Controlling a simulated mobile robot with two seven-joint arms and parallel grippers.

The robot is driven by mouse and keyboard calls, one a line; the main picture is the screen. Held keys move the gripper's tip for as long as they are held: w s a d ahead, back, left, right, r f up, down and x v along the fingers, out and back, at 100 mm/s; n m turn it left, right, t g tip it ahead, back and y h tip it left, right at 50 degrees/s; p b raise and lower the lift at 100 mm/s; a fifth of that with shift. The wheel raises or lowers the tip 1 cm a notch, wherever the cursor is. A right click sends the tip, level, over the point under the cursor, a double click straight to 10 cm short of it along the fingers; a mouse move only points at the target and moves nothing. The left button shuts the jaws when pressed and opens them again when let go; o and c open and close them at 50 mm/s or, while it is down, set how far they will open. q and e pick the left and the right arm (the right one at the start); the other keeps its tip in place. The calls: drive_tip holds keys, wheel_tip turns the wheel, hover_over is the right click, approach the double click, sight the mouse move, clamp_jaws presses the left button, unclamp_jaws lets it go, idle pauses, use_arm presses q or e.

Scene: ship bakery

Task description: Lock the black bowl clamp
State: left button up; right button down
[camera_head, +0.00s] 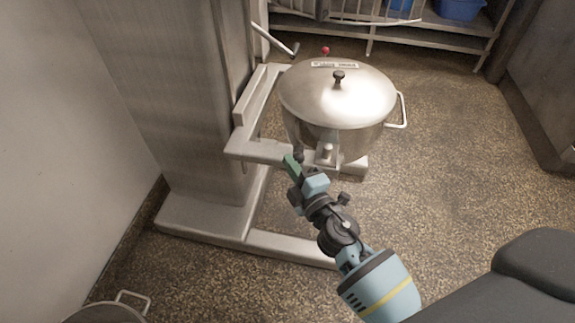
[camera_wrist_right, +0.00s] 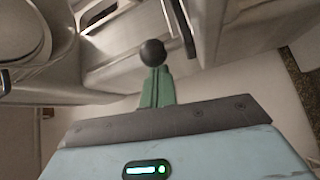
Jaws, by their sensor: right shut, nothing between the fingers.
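The bowl clamp's round black knob (camera_head: 299,153) shows at the near side of the mixer's bowl support, beside the metal bowl (camera_head: 335,130). In the right wrist view the black knob (camera_wrist_right: 153,52) sits directly in front of my fingertips. My right gripper (camera_head: 292,163) has its green fingers shut with nothing between them. In the right wrist view the closed fingers (camera_wrist_right: 155,80) reach up to the knob and overlap its lower edge; I cannot tell whether they touch it. My left gripper is not in view.
A lid with a black knob (camera_head: 338,78) covers the bowl, which has a side handle (camera_head: 402,110). The mixer column (camera_head: 185,90) stands left, with a black-tipped lever (camera_head: 278,42) and a red knob (camera_head: 325,50) behind. Floor (camera_head: 450,150) to the right is clear.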

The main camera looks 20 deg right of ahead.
drive_tip(key=shift+s+d+n+y, duration=0.2)
drive_tip(key=shift+d+n+y, duration=0.15)
drive_tip(key=shift+y, duration=0.25)
